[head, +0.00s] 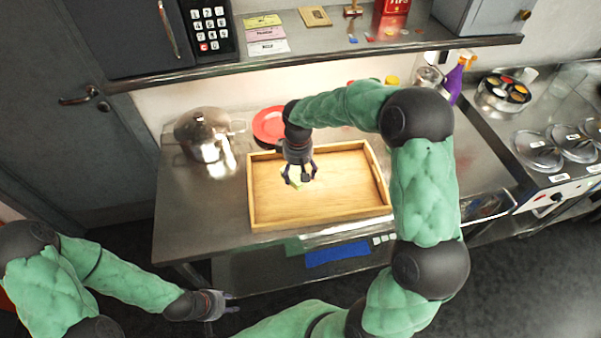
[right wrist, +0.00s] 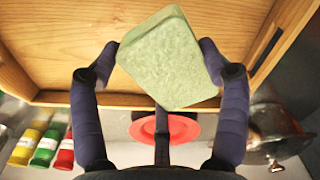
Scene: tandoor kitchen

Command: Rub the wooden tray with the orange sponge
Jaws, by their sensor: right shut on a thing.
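The wooden tray (head: 350,185) lies on the steel table, a shallow box with raised sides. My right gripper (head: 299,179) points down over the left half of the tray and is shut on a sponge. The sponge looks pale green, not orange; it is a small block in the right wrist view (right wrist: 170,60), held tilted between the fingers. Only a bit of it shows in the head view (head: 295,185). Whether it touches the tray floor is hard to tell. My left gripper (head: 226,302) is low at the front left, away from the tray; its finger opening is unclear.
A steel pot (head: 203,135) stands left of the tray, and a red plate (head: 269,124) lies behind it. A shelf (head: 330,53) runs above the table's back. Several spice bottles show in the right wrist view (right wrist: 45,147). Lidded pans (head: 538,150) are at the right.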

